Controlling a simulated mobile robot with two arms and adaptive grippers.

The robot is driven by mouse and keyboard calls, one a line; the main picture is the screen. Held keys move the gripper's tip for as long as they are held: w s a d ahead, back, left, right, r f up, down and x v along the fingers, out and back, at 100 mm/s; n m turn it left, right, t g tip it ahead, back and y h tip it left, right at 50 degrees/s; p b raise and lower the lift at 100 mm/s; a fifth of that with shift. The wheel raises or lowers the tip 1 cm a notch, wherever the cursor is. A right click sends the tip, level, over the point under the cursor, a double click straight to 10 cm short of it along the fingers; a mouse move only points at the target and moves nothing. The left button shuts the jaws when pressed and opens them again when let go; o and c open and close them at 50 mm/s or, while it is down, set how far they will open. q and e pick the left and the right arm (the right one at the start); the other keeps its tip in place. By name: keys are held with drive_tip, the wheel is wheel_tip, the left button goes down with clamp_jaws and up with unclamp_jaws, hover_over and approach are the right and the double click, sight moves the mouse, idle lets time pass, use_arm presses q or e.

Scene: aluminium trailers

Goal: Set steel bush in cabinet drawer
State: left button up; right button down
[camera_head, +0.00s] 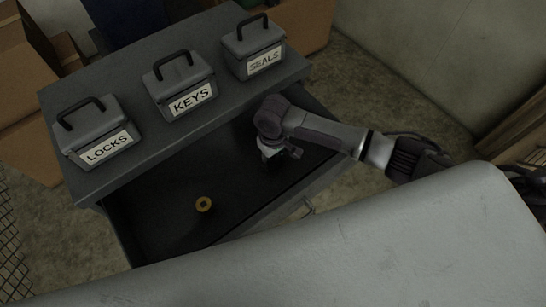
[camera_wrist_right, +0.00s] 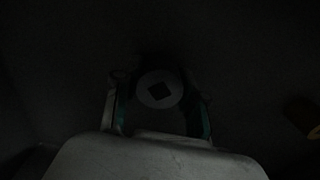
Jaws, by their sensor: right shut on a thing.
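The cabinet drawer (camera_head: 160,215) is pulled open below the cabinet top, and its inside is dark. My right gripper (camera_head: 272,157) is inside the drawer's outline, towards its right side, pointing down. In the right wrist view my right gripper (camera_wrist_right: 159,108) is shut on the steel bush (camera_wrist_right: 159,90), a round grey piece with a dark square hole, between its two fingers. The picture is too dark to tell whether the bush touches the drawer floor. My left gripper is not in view.
A brass ring (camera_head: 204,204) lies in the drawer, left of my gripper; a brass piece shows at the right wrist view's edge (camera_wrist_right: 303,115). Boxes labelled LOCKS (camera_head: 98,130), KEYS (camera_head: 180,84) and SEALS (camera_head: 253,46) stand on the cabinet top (camera_head: 140,145). The drawer's middle is clear.

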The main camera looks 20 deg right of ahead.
drive_tip(key=c, duration=1)
unclamp_jaws()
drive_tip(key=shift+f, duration=0.1)
drive_tip(key=o, duration=0.4)
drive_tip(key=shift+c, duration=0.2)
wheel_tip(320, 180, up, 12)
drive_tip(key=p, duration=0.1)
drive_tip(key=shift+p, duration=0.3)
drive_tip(key=shift+r, duration=0.25)
